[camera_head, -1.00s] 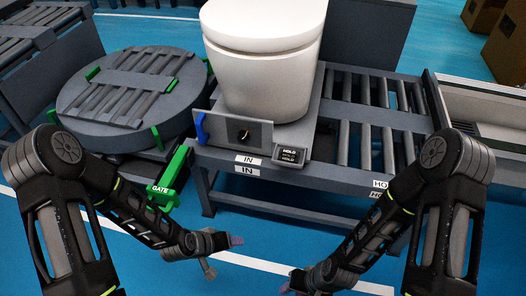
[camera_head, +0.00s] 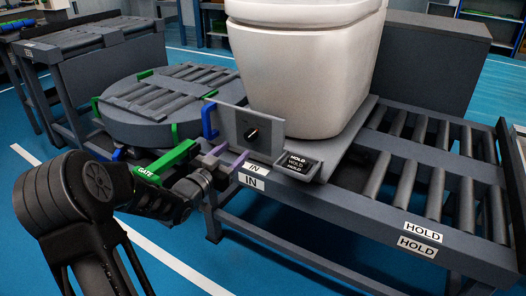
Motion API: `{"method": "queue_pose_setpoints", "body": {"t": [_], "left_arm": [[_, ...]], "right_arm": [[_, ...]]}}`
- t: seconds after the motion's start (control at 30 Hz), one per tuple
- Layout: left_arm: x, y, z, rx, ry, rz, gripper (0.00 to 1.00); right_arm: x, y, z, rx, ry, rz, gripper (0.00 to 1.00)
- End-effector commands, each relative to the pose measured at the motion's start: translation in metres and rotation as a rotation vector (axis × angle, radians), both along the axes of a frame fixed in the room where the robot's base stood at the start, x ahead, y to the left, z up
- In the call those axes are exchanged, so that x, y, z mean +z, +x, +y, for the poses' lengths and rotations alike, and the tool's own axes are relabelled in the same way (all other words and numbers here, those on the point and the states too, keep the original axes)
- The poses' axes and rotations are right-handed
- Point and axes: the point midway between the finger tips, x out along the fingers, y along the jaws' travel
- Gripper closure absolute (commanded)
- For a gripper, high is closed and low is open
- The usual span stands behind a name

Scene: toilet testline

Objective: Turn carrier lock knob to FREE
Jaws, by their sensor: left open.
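The carrier lock knob (camera_head: 252,134) is a small black knob with a light pointer mark on a grey upright panel (camera_head: 272,124) at the front of the carrier. A small dark display (camera_head: 297,164) beside it reads HOLD. My left gripper (camera_head: 227,160) is open, with purplish fingertips. In the picture it is just left of and below the knob, near the panel's lower left edge, and nothing shows between its fingers. Whether it touches the panel I cannot tell. My right gripper is out of view.
A white toilet (camera_head: 305,65) stands on the carrier behind the panel. A blue handle (camera_head: 209,121) is at the panel's left edge. The green GATE bar (camera_head: 168,160) lies close to my left forearm. A roller conveyor (camera_head: 425,185) runs right, and a round turntable (camera_head: 165,108) stands left.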

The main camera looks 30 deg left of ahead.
Motion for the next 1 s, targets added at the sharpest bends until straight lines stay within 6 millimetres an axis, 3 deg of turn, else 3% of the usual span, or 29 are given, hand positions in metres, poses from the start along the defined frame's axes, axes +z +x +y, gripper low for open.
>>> {"method": "queue_pose_setpoints", "body": {"t": [0.37, 0.8, 1.0], "left_arm": [[-0.002, 0.009, 0.000, -0.001, -0.003, 0.002, 0.44], [-0.003, 0.070, 0.004, -0.001, -0.003, 0.002, 0.44], [-0.001, 0.079, 0.004, -0.001, -0.005, 0.003, 0.44]], "right_arm": [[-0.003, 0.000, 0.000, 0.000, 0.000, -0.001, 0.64], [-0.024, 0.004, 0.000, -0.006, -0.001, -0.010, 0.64], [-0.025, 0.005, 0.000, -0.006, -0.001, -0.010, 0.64]]}}
